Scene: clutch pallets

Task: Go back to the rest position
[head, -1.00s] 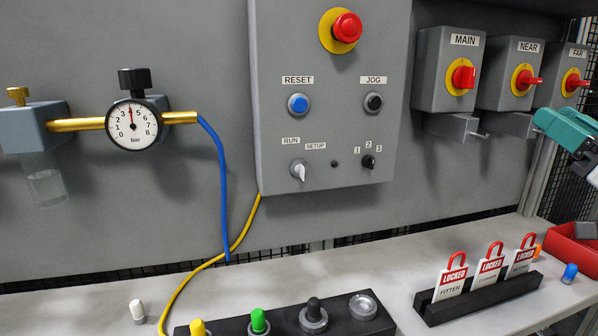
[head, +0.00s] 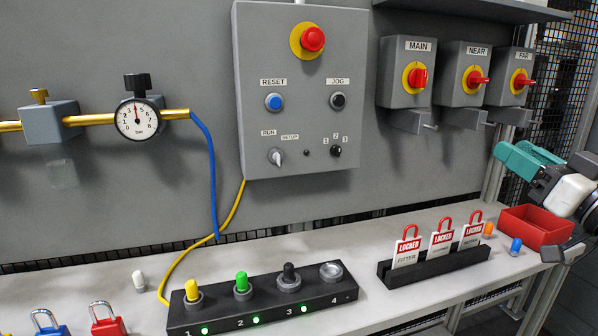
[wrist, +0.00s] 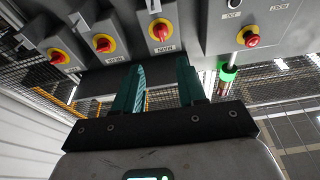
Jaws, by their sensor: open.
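My gripper (head: 528,158) is at the right side of the head view, above the right end of the bench and to the left of and above the red bin (head: 535,228). Its two teal fingers are apart and empty. In the wrist view my gripper (wrist: 160,88) points up towards the switch boxes and the control panel (wrist: 225,30), with a clear gap between the fingers. The MAIN (head: 407,75), NEAR (head: 463,75) and FAR (head: 511,76) switch boxes hang on the wall to the left of and above it, apart from it.
A black rack (head: 385,272) holds several LOCKED tags. A black strip (head: 240,318) carries yellow, green and black knobs. Blue (head: 50,325) and red (head: 107,325) padlocks stand at the front left.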

